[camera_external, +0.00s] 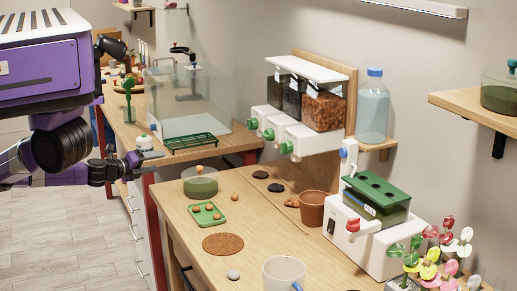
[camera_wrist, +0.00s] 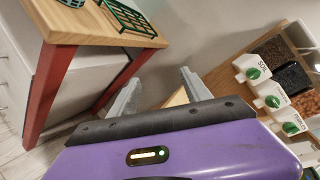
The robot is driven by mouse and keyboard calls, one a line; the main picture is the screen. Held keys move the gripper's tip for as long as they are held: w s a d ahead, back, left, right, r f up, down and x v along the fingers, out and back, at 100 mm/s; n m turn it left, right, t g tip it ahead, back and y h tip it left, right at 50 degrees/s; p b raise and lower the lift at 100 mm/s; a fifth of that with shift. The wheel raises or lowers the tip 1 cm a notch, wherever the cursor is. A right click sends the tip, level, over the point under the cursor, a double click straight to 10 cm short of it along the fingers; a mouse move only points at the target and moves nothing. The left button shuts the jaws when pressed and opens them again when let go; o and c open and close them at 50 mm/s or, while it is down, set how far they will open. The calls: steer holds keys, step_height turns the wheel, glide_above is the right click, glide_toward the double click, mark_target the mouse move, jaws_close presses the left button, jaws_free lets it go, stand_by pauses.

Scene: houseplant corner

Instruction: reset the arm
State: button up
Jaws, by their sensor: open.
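My gripper (camera_wrist: 157,92) is open in the wrist view, its two grey fingers set wide apart with nothing between them. In the external view my purple and black arm comes in from the left, and its end (camera_external: 136,160) is in front of the far wooden bench (camera_external: 243,141). It is above floor level and apart from the near bench (camera_external: 175,205). The fingertips are small and hard to make out in the external view.
The near bench bears a terracotta pot (camera_external: 312,209), a green tray (camera_external: 208,214), a cork mat (camera_external: 222,244) and a white mug (camera_external: 284,273). A dispenser (camera_external: 300,137) with green knobs hangs on the wall. A glass tank (camera_external: 187,105) and a green rack (camera_external: 191,143) stand on the far bench.

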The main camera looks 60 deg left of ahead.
steer(key=s+d+f+n+g, duration=0.35)
steer(key=s+d+f, duration=0.5)
steer(key=s, duration=0.35)
steer(key=s+d+f+n+h+p, duration=0.2)
steer(key=s+d+f+n+h, duration=0.15)
steer(key=d, duration=0.55)
steer(key=s+d+r+n+t+h+p, duration=0.1)
steer(key=d+r+n, duration=0.15)
steer(key=d, duration=0.55)
steer(key=s+d+r+n+t+h+p, duration=0.15)
steer(key=d+n, duration=0.25)
steer(key=d, duration=0.5)
steer(key=w+d+r+n+t+p, duration=0.1)
steer(key=d+r+n, duration=0.5)
steer(key=d, duration=0.3)
steer(key=shift+d+r+p, duration=0.2)
steer(key=shift+r+p, duration=0.1)
steer(key=shift+r, duration=0.55)
